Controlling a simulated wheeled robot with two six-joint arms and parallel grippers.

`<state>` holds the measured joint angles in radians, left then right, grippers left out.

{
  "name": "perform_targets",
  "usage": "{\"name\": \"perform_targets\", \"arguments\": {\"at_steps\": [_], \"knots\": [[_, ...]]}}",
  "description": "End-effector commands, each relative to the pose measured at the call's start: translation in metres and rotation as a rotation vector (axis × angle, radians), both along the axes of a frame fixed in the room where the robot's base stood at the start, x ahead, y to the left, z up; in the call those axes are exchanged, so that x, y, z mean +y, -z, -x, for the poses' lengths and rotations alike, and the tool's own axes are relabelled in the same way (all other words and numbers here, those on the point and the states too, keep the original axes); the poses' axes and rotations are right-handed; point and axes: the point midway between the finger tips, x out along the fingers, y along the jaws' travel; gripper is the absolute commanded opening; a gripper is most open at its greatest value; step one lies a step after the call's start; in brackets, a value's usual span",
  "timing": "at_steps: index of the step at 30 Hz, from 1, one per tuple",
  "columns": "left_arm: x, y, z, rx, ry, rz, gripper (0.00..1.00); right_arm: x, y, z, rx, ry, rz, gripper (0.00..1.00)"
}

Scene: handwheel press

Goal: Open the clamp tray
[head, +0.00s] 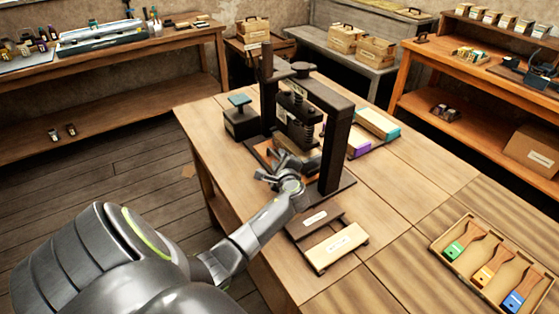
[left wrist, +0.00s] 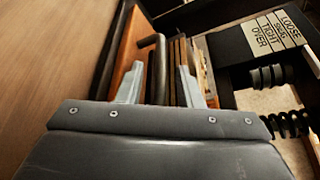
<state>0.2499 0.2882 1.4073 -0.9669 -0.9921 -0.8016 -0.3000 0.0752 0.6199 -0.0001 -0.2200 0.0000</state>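The dark handwheel press (head: 335,150) stands on the wooden workbench. The orange-brown clamp tray (head: 259,153) shows low in the press, partly hidden by my left gripper (head: 283,163). In the left wrist view the tray's orange edge (left wrist: 133,43) lies just ahead of the fingers. A dark bar (left wrist: 155,75), looking like its handle, and several brown layers (left wrist: 181,65) show between them. The two grey fingers of my left gripper (left wrist: 160,85) are apart. I cannot tell whether they touch the bar. My right gripper is out of view.
Two labelled wooden blocks (head: 336,248) lie in front of the press. A box of brushes (head: 475,265) is at the right. A dark block with a teal top (head: 240,118) stands left of the press. Purple and teal items (head: 376,125) lie behind it.

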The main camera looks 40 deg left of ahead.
Motion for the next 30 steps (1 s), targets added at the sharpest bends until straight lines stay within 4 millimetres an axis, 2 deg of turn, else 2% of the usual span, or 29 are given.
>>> {"name": "perform_targets", "arguments": {"at_steps": [5,12,23,26,30], "knots": [[0.0,0.0,0.0,0.0,0.0,0.0,0.31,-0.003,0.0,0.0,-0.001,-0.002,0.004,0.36],[0.0,0.0,0.0,0.0,0.0,0.0,0.0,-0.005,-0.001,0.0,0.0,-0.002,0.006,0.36],[0.0,0.0,0.002,0.001,-0.001,0.001,0.0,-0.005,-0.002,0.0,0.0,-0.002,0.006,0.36],[0.002,-0.001,0.008,0.003,-0.001,0.001,0.0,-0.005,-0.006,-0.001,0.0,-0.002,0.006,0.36],[0.007,-0.002,0.028,0.005,-0.003,0.001,0.0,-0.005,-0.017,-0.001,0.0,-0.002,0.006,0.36]]}}
